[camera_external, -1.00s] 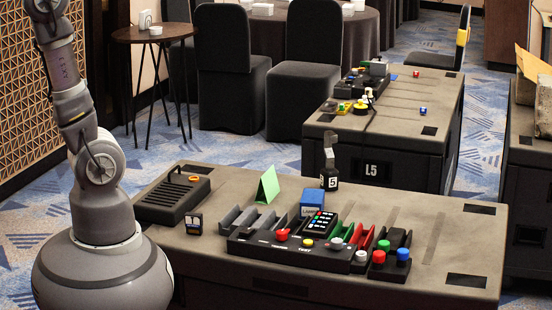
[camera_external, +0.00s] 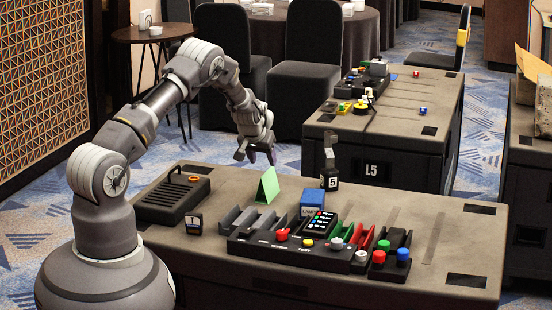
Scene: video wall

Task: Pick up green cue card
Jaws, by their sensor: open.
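The green cue card (camera_external: 268,186) stands folded like a tent on the near dark case top, behind the grey slotted holders and left of the blue box. My gripper (camera_external: 257,157) is open and empty, pointing down, above and slightly left of the card. A gap shows between the fingertips and the card's top edge in the picture. How far the fingers are from the card in depth is hard to tell.
A control panel (camera_external: 300,252) with coloured buttons lies in front of the card. A blue box (camera_external: 312,203) and a black number 5 marker (camera_external: 329,179) stand to its right. A black speaker-like box (camera_external: 173,199) and a small black gauge (camera_external: 194,224) are to its left. The case's right side is mostly clear.

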